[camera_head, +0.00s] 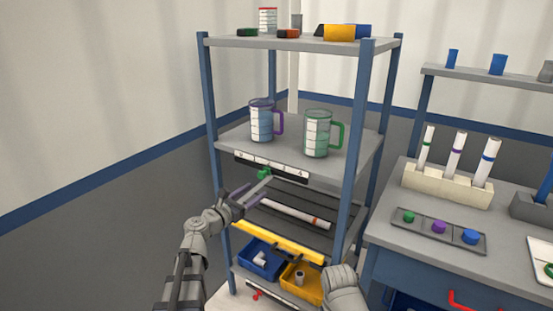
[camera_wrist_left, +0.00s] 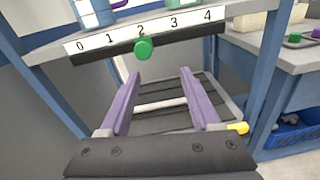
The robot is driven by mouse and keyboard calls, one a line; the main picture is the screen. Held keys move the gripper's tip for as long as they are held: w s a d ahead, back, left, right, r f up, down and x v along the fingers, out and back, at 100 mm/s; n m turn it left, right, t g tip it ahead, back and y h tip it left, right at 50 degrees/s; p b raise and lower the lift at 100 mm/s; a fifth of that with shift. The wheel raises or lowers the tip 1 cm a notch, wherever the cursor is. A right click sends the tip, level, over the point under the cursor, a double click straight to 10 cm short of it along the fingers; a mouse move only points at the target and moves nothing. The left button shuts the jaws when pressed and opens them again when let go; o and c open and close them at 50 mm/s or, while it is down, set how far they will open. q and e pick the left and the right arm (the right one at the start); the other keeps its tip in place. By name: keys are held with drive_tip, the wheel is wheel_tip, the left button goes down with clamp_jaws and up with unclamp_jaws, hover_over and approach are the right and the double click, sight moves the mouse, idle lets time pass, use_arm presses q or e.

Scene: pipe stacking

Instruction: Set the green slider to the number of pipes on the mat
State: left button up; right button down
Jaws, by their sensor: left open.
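The green slider (camera_head: 264,174) sits on a dark rail below a white scale (camera_head: 270,167) numbered 0 to 4 on the shelf's front edge. In the left wrist view the green slider (camera_wrist_left: 143,48) is just below the 2. My left gripper (camera_head: 252,191) has purple fingers, open and empty. It is below and in front of the slider, apart from it in the wrist view (camera_wrist_left: 160,74). A white pipe (camera_head: 290,214) with an orange band lies on the dark ribbed mat (camera_head: 318,236) on the shelf below. The gripper and arm hide part of the mat. My right gripper's fingers are not visible.
Two measuring mugs, one purple-handled (camera_head: 261,122) and one green-handled (camera_head: 317,135), stand above the scale. A yellow bar (camera_head: 280,243) crosses below the mat. Blue (camera_head: 258,262) and yellow (camera_head: 302,290) bins sit lower. The front right post (camera_head: 352,150) stands beside the scale.

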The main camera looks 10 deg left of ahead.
sight(260, 176)
use_arm(q)
drive_tip(key=shift+n+t, duration=0.3)
drive_tip(key=shift+n, duration=0.6)
drive_tip(key=shift+w+d+r, duration=0.15)
drive_tip(key=shift+w+r, duration=0.15)
drive_tip(key=shift+w, duration=1.05)
drive_tip(key=shift+w+d+r, duration=0.2)
drive_tip(key=shift+w+r, duration=0.1)
drive_tip(key=shift+w, duration=1.05)
drive_tip(key=shift+w+d+r, duration=0.15)
drive_tip(key=shift+w+r, duration=0.15)
drive_tip(key=shift+w, duration=1.05)
clamp_jaws()
